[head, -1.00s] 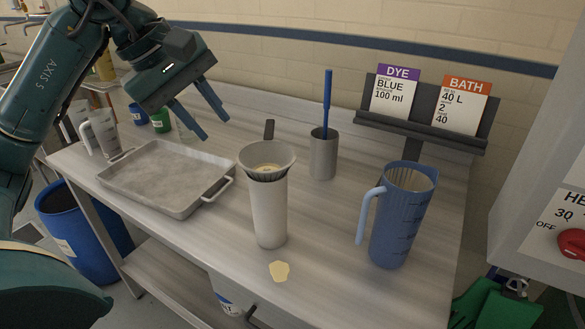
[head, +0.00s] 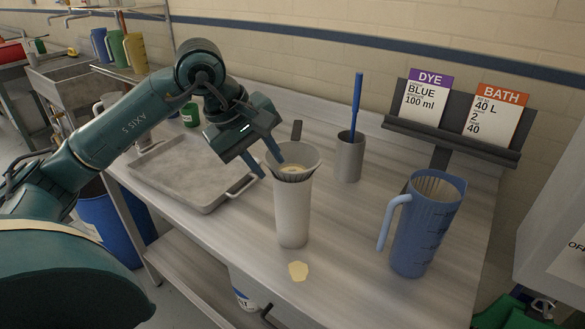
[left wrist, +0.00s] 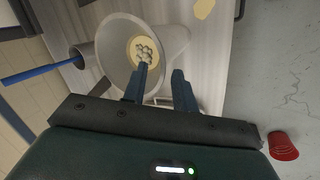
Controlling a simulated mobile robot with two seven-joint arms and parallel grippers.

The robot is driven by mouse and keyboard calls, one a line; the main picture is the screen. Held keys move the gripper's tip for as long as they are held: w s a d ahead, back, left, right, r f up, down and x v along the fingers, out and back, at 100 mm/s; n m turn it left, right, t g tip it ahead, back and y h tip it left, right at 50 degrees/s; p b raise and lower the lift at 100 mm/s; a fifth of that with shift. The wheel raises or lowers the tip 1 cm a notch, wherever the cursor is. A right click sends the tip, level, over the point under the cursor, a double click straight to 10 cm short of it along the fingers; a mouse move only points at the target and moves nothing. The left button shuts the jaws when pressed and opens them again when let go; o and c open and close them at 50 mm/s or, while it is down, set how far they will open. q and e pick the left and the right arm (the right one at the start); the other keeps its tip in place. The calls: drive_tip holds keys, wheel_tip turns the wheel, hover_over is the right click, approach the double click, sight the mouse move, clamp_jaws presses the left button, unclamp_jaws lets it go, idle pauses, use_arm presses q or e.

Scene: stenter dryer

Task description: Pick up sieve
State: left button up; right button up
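The sieve (head: 309,158) is a pale funnel-shaped bowl with a dark handle (head: 297,130), resting upright on a tall white container (head: 292,215). In the left wrist view, the sieve (left wrist: 118,58) has yellowish matter and small grey lumps in its bottom. My left gripper (head: 270,164) is open and empty at the sieve's left side. In the left wrist view, one finger of the gripper (left wrist: 162,70) overlaps the bowl and the other is outside its rim; contact cannot be told. My right gripper is not in view.
A grey cup (head: 349,160) with a blue-handled tool stands behind right, and a blue jug (head: 424,225) stands right. A metal tray (head: 190,172) lies left. A yellowish spill (head: 298,271) is in front. Sign holder (head: 450,140) at the back. Clear tabletop lies between container and jug.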

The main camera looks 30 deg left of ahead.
use_arm(q)
drive_tip(key=shift+x, duration=0.8)
drive_tip(key=shift+c, duration=0.3)
clamp_jaws()
